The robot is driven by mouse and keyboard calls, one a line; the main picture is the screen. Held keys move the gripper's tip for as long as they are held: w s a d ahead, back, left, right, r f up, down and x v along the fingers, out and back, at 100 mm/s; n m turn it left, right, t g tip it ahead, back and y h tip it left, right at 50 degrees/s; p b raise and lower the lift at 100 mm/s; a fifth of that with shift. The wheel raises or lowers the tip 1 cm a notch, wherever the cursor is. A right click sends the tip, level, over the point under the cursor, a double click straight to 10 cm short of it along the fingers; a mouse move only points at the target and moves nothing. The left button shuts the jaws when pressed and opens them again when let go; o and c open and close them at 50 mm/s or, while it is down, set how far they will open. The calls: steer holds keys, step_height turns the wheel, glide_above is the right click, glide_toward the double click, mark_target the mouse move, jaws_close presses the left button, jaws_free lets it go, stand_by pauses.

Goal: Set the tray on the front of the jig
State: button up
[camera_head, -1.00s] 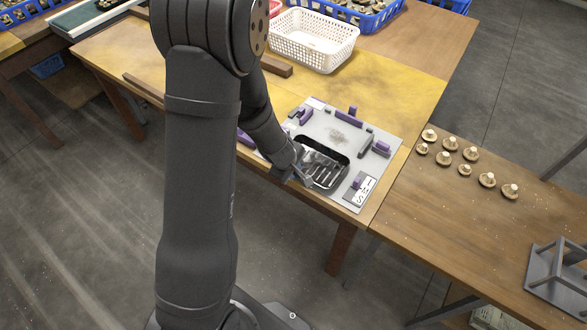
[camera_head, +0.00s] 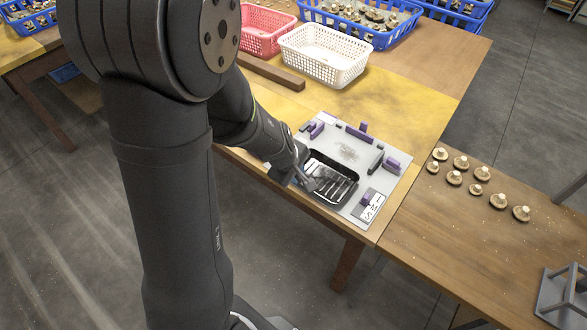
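The black ribbed tray (camera_head: 344,199) lies on the front part of the grey jig board (camera_head: 398,196), near the board's front edge. It looks flat or nearly so; I cannot tell whether its base touches the board. My gripper (camera_head: 312,180) reaches over the tray's left end from the left. Its fingers overlap the tray's rim and inside, and they are too small and dark to show whether they grip it. The jig has purple and grey blocks at its back and right side, and a white label plate (camera_head: 370,207) at its front right corner.
Several mushrooms (camera_head: 479,174) stand on the brown table (camera_head: 440,228) at the right. A white basket (camera_head: 326,54), a pink basket (camera_head: 262,30) and a blue crate (camera_head: 365,32) of mushrooms stand behind. A wooden bar (camera_head: 270,73) lies behind the jig. A grey metal frame (camera_head: 563,298) stands at the right.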

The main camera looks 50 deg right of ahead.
steer(key=shift+v, duration=1.55)
steer(key=shift+f, duration=0.1)
steer(key=x, duration=1.2)
